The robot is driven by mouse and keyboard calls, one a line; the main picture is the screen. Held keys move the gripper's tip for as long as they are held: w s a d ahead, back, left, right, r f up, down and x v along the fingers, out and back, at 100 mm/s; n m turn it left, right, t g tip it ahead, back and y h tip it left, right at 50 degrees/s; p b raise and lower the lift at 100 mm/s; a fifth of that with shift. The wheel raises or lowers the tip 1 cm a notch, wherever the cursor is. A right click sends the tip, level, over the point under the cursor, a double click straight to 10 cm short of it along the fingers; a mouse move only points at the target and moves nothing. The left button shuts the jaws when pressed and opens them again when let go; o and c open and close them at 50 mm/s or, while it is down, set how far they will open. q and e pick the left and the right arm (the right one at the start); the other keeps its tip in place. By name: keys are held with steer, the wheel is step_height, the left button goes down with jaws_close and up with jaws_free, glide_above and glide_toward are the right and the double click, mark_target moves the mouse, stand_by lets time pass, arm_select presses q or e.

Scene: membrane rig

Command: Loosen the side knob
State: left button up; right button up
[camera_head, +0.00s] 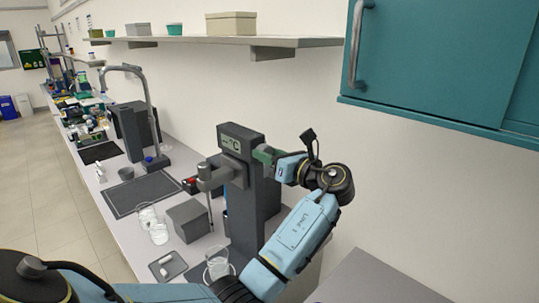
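The membrane rig (262,200) is a tall dark grey column with a "°C" display on its upper front. A grey side arm (222,176) on its left carries a thin vertical rod. My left arm comes in from the lower left and bends up to the rig's right side. My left gripper (265,154) is at the upper right side of the column, level with the display, its greenish end against or very close to it. The side knob cannot be made out; the gripper may cover it. Whether the fingers are open or shut is not clear. My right gripper is out of view.
A glass beaker (217,266) stands at the rig's foot. A grey box (188,220), glassware (152,226) and a small tray (168,266) are on the bench to the left. A teal cabinet (445,60) hangs at upper right; a shelf (200,41) runs along the wall.

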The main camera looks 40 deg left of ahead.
arm_select(q)
steer(key=c, duration=0.4)
steer(key=shift+n, duration=0.3)
steer(key=shift+n+b, duration=3.65)
steer(key=shift+n, duration=4.95)
